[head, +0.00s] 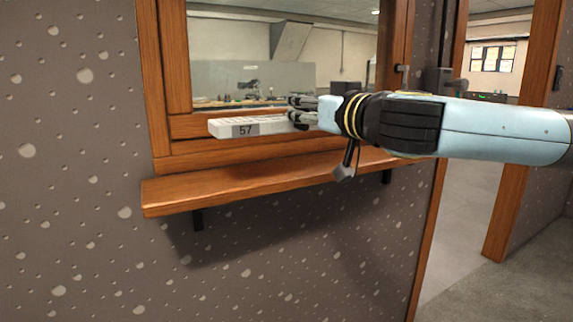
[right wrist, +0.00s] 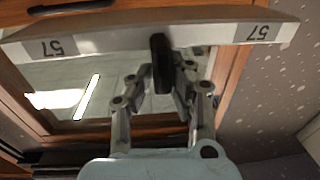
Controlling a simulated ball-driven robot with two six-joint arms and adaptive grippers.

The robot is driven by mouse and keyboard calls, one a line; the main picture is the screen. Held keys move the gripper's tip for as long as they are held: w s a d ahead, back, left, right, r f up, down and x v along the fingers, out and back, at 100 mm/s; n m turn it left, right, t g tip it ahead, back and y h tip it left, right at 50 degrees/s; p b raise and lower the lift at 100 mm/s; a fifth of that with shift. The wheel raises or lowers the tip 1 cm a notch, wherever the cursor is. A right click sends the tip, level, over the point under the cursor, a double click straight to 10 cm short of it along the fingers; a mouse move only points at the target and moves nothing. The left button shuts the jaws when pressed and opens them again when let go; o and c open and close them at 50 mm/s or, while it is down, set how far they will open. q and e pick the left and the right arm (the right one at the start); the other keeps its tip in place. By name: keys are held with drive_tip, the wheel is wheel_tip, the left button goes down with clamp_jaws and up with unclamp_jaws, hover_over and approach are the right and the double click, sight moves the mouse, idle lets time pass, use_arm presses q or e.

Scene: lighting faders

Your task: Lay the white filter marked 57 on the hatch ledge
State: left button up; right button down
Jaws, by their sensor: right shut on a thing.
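The white filter marked 57 (head: 230,128) is a flat, pale piece with a grey label. My right gripper (head: 296,112) is shut on it near its right part and holds it roughly level above the hatch ledge. In the right wrist view the filter (right wrist: 110,40) spans the top of the picture with two 57 labels, and the fingers of my right gripper (right wrist: 165,65) meet it at the middle. The hatch ledge (head: 200,192) is a bare wooden shelf below the filter, with a visible gap between them. My left gripper is not in view.
A wooden-framed hatch window (head: 165,90) stands behind the ledge, with a room beyond. A doorway with a wooden frame (head: 505,190) is at the right. The ledge's visible top is clear.

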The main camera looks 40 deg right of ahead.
drive_tip(key=w+a+f, duration=0.1)
drive_tip(key=w+f, duration=0.1)
drive_tip(key=w, duration=0.1)
drive_tip(key=w+a+f+b, duration=0.1)
drive_tip(key=w+a+f, duration=0.1)
drive_tip(key=w, duration=0.1)
drive_tip(key=w+a+f+b, duration=0.1)
drive_tip(key=w+a+f, duration=0.1)
drive_tip(key=w, duration=0.1)
drive_tip(key=shift+w+a+f, duration=0.15)
drive_tip(key=shift+w+a, duration=0.05)
drive_tip(key=shift+w, duration=0.1)
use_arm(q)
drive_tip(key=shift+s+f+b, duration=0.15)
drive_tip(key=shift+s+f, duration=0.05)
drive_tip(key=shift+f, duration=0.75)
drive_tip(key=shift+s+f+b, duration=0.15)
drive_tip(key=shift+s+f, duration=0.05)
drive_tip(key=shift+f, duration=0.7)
use_arm(e)
drive_tip(key=shift+f, duration=2)
drive_tip(key=shift+f, duration=0.15)
drive_tip(key=c, duration=1.3)
unclamp_jaws()
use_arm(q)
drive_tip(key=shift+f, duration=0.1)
use_arm(e)
drive_tip(key=shift+o, duration=0.2)
